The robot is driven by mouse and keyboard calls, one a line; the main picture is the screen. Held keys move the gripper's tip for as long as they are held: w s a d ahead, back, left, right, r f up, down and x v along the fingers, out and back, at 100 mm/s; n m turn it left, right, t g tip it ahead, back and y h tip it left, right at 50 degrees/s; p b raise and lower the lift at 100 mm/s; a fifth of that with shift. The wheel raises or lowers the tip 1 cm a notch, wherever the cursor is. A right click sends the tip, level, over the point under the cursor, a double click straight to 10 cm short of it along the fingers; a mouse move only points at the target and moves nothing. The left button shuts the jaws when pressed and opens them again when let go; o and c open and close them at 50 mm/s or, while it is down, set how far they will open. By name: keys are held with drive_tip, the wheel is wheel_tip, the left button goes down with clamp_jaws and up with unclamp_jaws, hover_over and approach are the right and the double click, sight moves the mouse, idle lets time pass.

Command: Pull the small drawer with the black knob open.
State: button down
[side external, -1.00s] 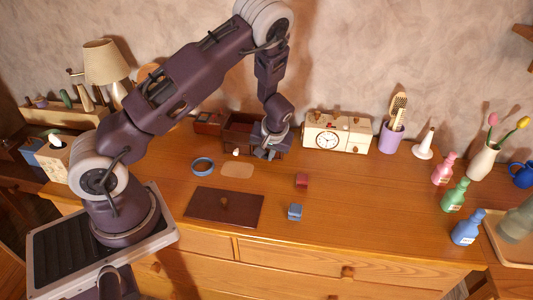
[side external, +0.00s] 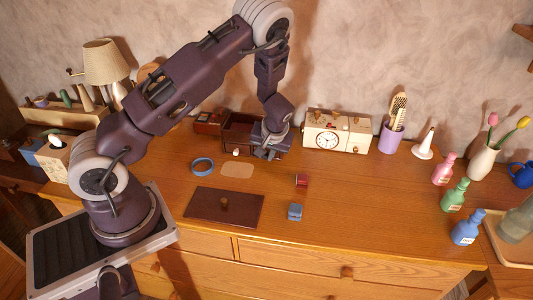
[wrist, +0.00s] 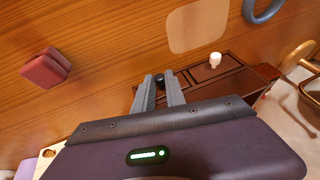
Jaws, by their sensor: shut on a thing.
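A small dark red-brown chest (side external: 238,134) stands at the back of the wooden dresser top, its top open. In the wrist view its front (wrist: 200,76) carries a white knob (wrist: 215,59) and a black knob (wrist: 160,77), side by side. My gripper (wrist: 163,80) has its two grey fingers on either side of the black knob, shut on it. In the side view my gripper (side external: 268,154) is at the right part of the chest front and hides the black knob; the white knob (side external: 236,152) shows to its left. The black-knob drawer's face is mostly hidden by my gripper.
A dark brown panel with a knob (side external: 205,205) lies in front. A cream clock box (side external: 350,134) stands to the right. Bare wood lies right of the blocks.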

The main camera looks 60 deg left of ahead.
drive_tip(key=s+d, duration=0.5)
drive_tip(key=shift+s+d, duration=0.1)
drive_tip(key=shift+d, duration=0.05)
drive_tip(key=c, duration=1.4)
unclamp_jaws()
drive_tip(key=shift+o, duration=0.2)
drive_tip(key=w+v, duration=0.1)
drive_tip(key=v, duration=0.6)
drive_tip(key=shift+s, duration=0.5)
drive_tip(key=shift+r, duration=0.1)
